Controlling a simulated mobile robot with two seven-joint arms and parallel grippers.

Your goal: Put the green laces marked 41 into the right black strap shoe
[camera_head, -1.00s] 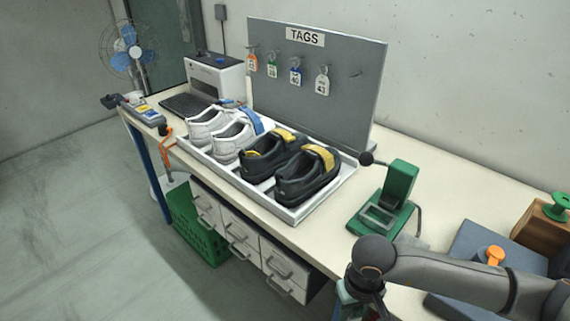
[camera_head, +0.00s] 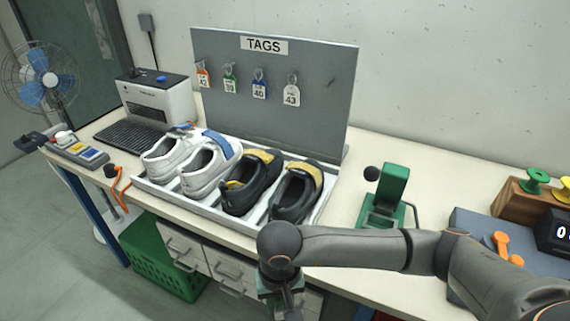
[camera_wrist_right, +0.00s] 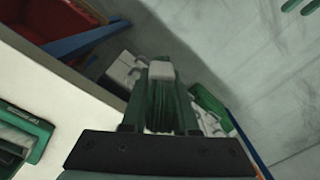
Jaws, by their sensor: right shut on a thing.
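The right black strap shoe (camera_head: 293,198), with a yellow strap, stands in the rightmost slot of the white tray (camera_head: 325,208). Its opening faces up and looks empty. The left black shoe (camera_head: 250,185) stands beside it. My right gripper (camera_wrist_right: 162,112) is shut on a bundle of green laces (camera_wrist_right: 168,98) with a pale band; no number is readable on it. In the head view, my right gripper (camera_head: 283,300) points down in front of the table's front edge, below the right black shoe, partly hidden by my wrist. My left gripper is not in view.
Two white shoes (camera_head: 207,166) fill the tray's left side. A green press (camera_head: 386,200) stands right of the tray. The grey tag board (camera_head: 320,95) rises behind. White drawers (camera_head: 225,266) and a green crate (camera_head: 160,260) are below the table.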

